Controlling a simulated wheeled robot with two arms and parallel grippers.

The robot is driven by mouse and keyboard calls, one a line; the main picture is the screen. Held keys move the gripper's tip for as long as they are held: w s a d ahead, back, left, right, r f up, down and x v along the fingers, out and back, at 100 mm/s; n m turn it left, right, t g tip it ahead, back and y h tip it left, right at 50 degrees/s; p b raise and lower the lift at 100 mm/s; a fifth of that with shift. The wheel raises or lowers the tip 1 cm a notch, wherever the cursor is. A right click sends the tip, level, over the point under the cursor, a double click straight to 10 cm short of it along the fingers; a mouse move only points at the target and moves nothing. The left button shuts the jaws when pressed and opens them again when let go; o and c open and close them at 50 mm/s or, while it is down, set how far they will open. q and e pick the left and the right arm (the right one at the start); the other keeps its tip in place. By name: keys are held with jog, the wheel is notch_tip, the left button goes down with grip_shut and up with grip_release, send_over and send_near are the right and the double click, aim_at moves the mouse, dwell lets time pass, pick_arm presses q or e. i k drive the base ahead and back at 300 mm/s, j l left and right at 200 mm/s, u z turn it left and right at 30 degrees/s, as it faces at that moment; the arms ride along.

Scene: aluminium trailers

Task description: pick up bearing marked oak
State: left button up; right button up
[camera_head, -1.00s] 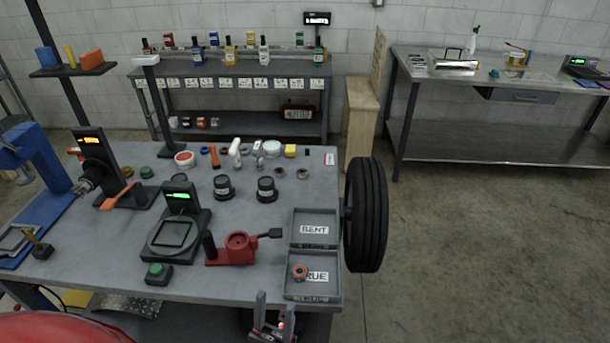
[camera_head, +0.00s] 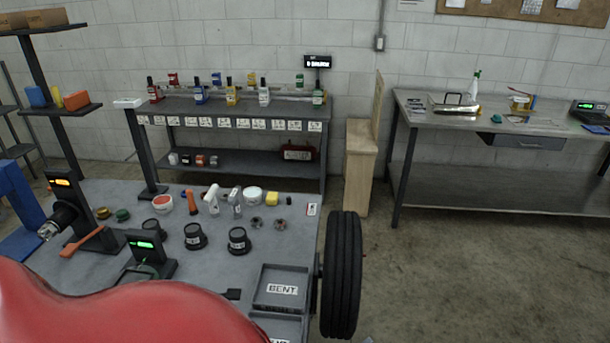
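Two small ring-shaped parts that look like bearings, a left one (camera_head: 257,222) and a right one (camera_head: 281,225), lie on the grey workbench, behind the BENT tray (camera_head: 282,289). Any marking on them is too small to read, so I cannot tell which one is oak. Several dark cups with pale labels stand to their left, among them one (camera_head: 195,236) and another (camera_head: 239,240); their labels are not legible. Neither gripper is in view. A large red shape, likely part of my own body, covers the front of the bench.
A black tyre (camera_head: 341,275) stands at the bench's right edge. Bottles, a white tub (camera_head: 253,196) and a yellow block (camera_head: 272,198) line the bench's back. A rear shelf (camera_head: 240,112) holds coloured bottles. The floor to the right is clear.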

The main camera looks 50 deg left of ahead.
aim_at(280, 224)
jog(key=i, duration=1.45)
jog(key=i+l+u, duration=0.1)
jog(key=i, duration=1.35)
jog(key=i+u, duration=0.1)
jog(key=u, duration=0.35)
jog(key=i+u, duration=0.1)
jog(key=u, duration=0.35)
jog(key=l+u, duration=0.1)
jog(key=u, duration=0.4)
jog(key=i+l+u, duration=0.1)
jog(key=u, duration=0.35)
jog(key=l+u, duration=0.15)
jog(key=u, duration=0.3)
